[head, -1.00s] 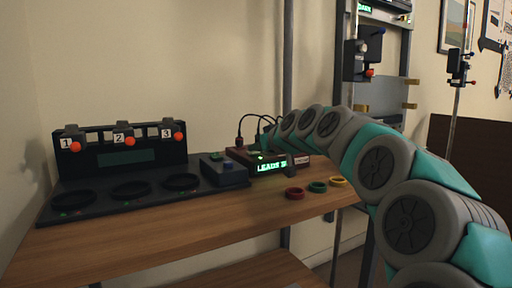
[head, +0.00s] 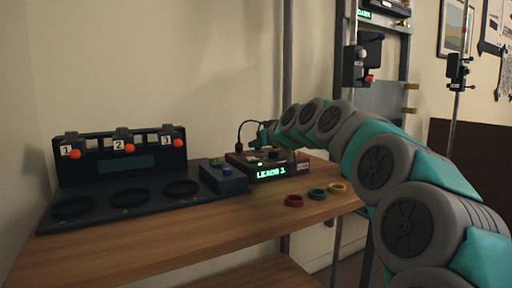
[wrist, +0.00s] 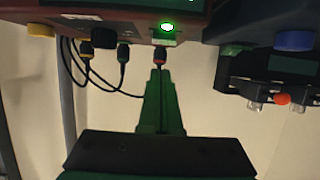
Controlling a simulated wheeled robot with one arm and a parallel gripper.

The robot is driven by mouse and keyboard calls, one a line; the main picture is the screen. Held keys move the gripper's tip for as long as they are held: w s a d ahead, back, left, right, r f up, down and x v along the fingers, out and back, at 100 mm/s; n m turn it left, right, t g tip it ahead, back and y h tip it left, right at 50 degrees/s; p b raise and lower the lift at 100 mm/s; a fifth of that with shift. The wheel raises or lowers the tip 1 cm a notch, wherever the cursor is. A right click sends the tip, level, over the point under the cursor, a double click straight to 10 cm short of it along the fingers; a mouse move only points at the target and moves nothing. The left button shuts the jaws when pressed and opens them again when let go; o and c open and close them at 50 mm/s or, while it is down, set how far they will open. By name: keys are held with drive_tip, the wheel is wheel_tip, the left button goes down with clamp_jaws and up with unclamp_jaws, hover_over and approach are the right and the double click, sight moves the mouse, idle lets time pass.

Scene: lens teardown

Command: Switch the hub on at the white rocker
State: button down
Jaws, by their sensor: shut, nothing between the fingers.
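The hub is a dark red box (head: 240,160) on the bench, with a lit green display reading "LEADS 1" in the head view. My gripper (wrist: 159,72) is shut and empty. In the head view my gripper is mostly hidden behind my arm and the hub.
Several black cables leave the hub's plugs near my gripper. A dark box with a blue button (head: 227,171) stands left of the hub, joined to a numbered tray station (head: 60,225). Red (head: 293,200), green (head: 317,193) and yellow (head: 337,188) rings lie in front.

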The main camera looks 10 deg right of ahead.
sight(257, 163)
drive_tip(key=r, duration=0.1)
drive_tip(key=r+p, duration=0.1)
drive_tip(key=r, duration=0.1)
drive_tip(key=shift+s+r, duration=0.1)
drive_tip(key=shift+s, duration=0.2)
drive_tip(key=r+v, duration=0.1)
drive_tip(key=v, duration=0.8)
drive_tip(key=shift+r, duration=0.45)
drive_tip(key=shift+w+d, duration=0.1)
